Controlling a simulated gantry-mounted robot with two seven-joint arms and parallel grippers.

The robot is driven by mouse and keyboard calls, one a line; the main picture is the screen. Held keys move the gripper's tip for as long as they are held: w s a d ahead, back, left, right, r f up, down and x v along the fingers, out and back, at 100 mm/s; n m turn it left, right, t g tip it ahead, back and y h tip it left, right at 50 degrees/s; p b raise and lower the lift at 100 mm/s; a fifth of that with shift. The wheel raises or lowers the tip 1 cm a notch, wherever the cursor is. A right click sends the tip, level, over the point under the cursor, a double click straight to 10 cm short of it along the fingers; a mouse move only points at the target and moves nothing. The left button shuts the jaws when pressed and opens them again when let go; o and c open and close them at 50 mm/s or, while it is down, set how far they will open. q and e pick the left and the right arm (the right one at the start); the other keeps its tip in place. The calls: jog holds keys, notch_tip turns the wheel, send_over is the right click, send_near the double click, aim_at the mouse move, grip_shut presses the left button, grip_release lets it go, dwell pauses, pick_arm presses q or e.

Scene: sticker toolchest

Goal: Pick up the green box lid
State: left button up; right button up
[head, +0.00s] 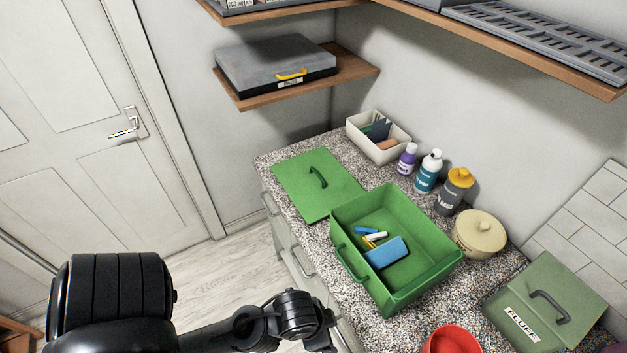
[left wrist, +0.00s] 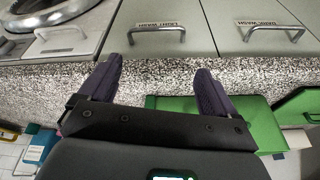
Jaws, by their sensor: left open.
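The green box lid (head: 300,190) lies flat on the granite counter, a dark handle (head: 318,177) on top. The open green box (head: 423,284) stands to its right, holding a blue block and several small coloured pieces. In the left wrist view, the flat green lid (left wrist: 225,108) shows partly behind my gripper's body, with its handle hidden. The green box (left wrist: 300,105) is at the right edge there. My left gripper (left wrist: 157,72) is open and empty, its fingers over the counter's front edge, apart from the lid. My right gripper is not in view.
A white bin (head: 378,146), several bottles (head: 428,172) and a beige pot (head: 480,235) line the wall. A green FLUFF box (head: 560,290) and a red container (head: 452,341) are at right. Labelled drawers (left wrist: 160,35) lie below the counter. A shelf (head: 352,72) hangs above.

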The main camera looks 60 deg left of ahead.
pick_arm(q)
jog(key=c, duration=0.9)
jog(key=shift+c, duration=0.2)
jog(key=shift+a, duration=0.1)
